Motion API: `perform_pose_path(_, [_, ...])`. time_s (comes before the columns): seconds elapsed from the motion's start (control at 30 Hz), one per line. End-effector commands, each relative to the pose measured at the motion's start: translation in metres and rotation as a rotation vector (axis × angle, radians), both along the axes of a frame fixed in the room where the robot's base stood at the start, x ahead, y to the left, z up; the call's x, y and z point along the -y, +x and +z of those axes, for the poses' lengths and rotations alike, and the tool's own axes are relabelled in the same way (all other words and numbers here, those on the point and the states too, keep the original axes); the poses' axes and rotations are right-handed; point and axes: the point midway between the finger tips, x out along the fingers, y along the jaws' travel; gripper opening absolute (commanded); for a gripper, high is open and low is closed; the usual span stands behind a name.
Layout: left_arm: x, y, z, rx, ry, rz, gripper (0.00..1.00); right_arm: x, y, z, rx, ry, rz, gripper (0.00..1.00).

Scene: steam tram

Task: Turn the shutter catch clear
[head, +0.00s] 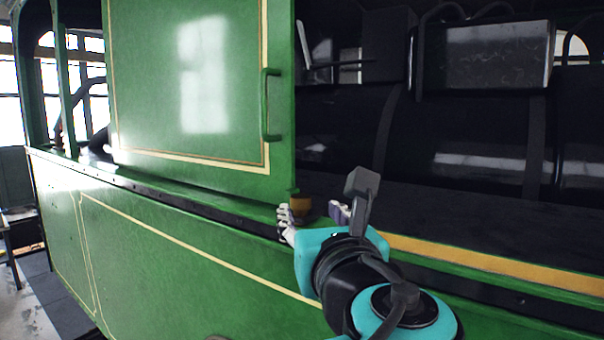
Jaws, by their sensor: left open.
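The green shutter (190,90) stands upright along the side of the tram, with a green handle (266,104) near its right edge. A small brownish-orange piece, seemingly the shutter catch (301,204), sits on the ledge by the shutter's lower right corner. My left gripper (312,211) is open, with one finger to the left of the catch and the other to its right. I cannot tell whether either finger touches it. The gripper's body hides the lower part of the catch's surroundings. My right gripper is not in view.
A dark ledge (170,196) runs below the shutter above the green lower side panel (150,250). Right of the shutter is an opening showing a dark boiler (450,140) and a grey box (485,55). A yellow-striped edge (500,262) runs along the right.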

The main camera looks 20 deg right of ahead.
Motion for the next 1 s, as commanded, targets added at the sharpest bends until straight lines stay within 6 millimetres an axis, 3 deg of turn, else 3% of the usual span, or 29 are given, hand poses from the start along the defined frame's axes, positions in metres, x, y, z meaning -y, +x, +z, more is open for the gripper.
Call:
perform_pose_path(0.43, [0.016, 0.063, 0.001, 0.003, 0.003, 0.001, 0.52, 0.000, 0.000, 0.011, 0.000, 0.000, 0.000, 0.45])
perform_pose_path(0.83, [0.019, 0.072, -0.001, 0.002, 0.003, 0.000, 0.52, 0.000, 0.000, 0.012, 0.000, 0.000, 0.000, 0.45])
perform_pose_path(1.0, [0.019, 0.072, 0.000, 0.002, 0.003, 0.000, 0.07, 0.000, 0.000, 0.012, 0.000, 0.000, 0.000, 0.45])
